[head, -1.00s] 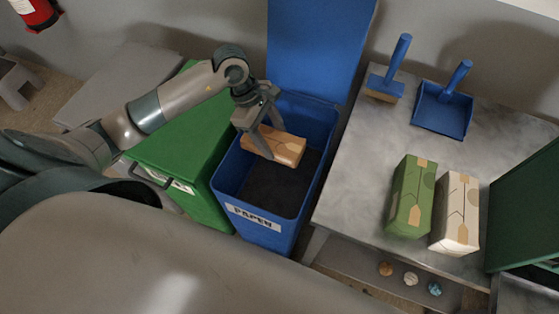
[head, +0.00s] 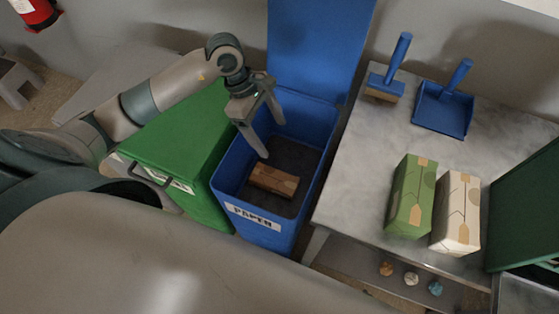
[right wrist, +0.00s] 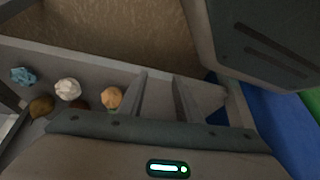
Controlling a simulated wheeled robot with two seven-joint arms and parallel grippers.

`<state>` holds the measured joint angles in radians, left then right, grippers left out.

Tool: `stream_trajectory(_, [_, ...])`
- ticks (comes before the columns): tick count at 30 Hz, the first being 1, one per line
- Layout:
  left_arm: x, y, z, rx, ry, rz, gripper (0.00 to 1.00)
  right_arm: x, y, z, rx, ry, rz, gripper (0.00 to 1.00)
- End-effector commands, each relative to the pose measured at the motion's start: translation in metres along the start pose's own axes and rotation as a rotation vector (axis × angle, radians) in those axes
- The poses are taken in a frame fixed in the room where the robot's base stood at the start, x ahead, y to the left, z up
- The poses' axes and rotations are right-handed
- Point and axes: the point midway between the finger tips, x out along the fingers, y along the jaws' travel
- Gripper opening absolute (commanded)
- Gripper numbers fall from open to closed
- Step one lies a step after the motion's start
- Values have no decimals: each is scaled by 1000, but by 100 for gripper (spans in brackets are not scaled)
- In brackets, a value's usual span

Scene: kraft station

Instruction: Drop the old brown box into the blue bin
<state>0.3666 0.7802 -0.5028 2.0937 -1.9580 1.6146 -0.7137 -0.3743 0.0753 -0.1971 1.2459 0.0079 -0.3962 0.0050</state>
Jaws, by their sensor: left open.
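The brown box (head: 274,181) lies inside the blue bin (head: 262,228), on the dark bottom, in the head view. The bin has a "PAPER" label and its blue lid stands open behind it. My left gripper (head: 273,139) is over the bin's opening, fingers spread and empty, apart from the box and above it. My right gripper (right wrist: 160,76) shows only in the right wrist view, its two fingers apart with nothing between them.
A green closed bin (head: 181,147) stands left of the blue bin. The grey table (head: 352,165) at right holds a green carton (head: 410,196), a cream carton (head: 457,212), a blue brush (head: 386,84) and a dustpan (head: 443,109). Crumpled balls (right wrist: 67,89) lie on the lower shelf.

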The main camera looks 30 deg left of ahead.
Motion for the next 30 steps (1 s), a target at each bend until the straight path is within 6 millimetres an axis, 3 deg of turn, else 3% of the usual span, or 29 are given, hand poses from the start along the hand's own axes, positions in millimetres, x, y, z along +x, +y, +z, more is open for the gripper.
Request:
stream_trajectory(18, [-118, 1, -1, 1, 2, 4, 77, 0, 15, 26, 3, -110, 15, 31])
stream_trajectory(24, [-142, 0, 0, 1, 1, 2, 77, -1, 22, 25, 3, -125, 22, 31])
stream_trajectory(30, [-149, 0, 0, 0, 0, 0, 77, -1, 21, 22, 6, -129, 22, 31])
